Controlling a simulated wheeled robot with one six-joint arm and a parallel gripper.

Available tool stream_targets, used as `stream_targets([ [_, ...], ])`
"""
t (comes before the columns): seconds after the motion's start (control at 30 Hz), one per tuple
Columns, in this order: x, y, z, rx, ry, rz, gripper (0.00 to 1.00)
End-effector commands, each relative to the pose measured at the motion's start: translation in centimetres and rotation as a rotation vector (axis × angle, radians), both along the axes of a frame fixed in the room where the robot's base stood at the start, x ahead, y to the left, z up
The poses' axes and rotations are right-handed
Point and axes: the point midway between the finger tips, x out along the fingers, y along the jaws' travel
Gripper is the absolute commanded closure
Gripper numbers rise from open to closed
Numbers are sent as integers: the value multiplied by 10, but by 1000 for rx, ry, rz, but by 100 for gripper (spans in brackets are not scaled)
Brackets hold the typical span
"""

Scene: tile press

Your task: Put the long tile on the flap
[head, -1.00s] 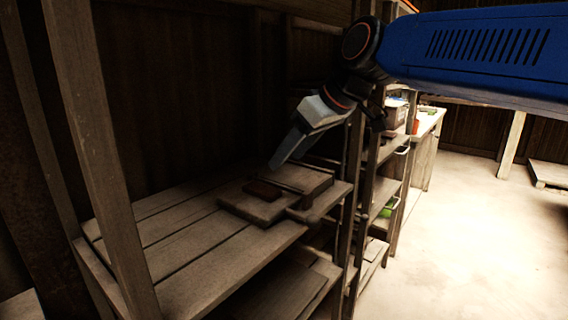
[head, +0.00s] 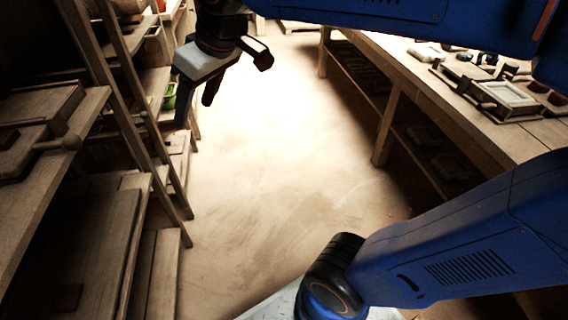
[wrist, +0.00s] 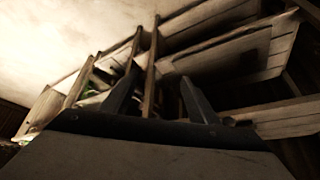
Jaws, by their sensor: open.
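My gripper (head: 197,108) hangs open and empty in the upper left of the head view, over the aisle beside the left shelving. Its two fingers also show apart in the wrist view (wrist: 160,75), with nothing between them. A wooden press-like device (head: 40,115) lies on the left shelf, with a round knob at its right. A small reddish-brown block (head: 8,138) is on it, cut by the picture edge. I cannot make out for sure the long tile or the flap in any view.
A workbench (head: 440,85) on the right carries a wooden frame with a pale panel (head: 505,95) and several small items. The left shelving (head: 115,100) has upright posts near my gripper. A green container (head: 169,97) sits on a farther shelf. The floor (head: 270,170) between is clear.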

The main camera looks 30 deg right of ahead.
Motion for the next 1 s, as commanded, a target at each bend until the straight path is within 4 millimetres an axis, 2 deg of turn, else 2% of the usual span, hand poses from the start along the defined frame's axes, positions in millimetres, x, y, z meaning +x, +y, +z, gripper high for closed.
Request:
stream_targets([
  [0.03,-15,-25,-17,-8,10,-68,46],
  [0.2,-65,-90,-76,-32,47,-278,46],
  [0.3,-92,-116,-106,-42,63,-379,46],
  [0.4,-112,-133,-129,-50,75,-453,46],
  [0.6,-130,-146,-149,-56,85,-514,46],
  [1.0,-130,-145,-149,-56,85,-514,46],
])
